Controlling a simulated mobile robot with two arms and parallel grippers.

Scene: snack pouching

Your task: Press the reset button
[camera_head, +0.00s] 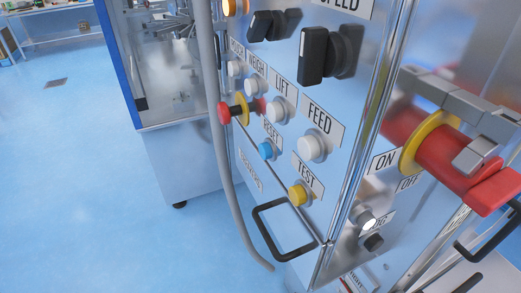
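The reset button (265,150) is a small round blue button under a RESET label (271,134) on the grey metal control panel, in the head view. It sits left of the white FEED button (313,146) and above and left of the yellow TEST button (298,194). Nothing covers it. I make out neither of my grippers for certain in this view.
A red emergency-stop knob (225,113) with a yellow collar juts out above and left of the reset button. A grey hose (221,150) hangs left of the panel. A black handle (262,232) sticks out below. A large red switch (442,150) is on the right face.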

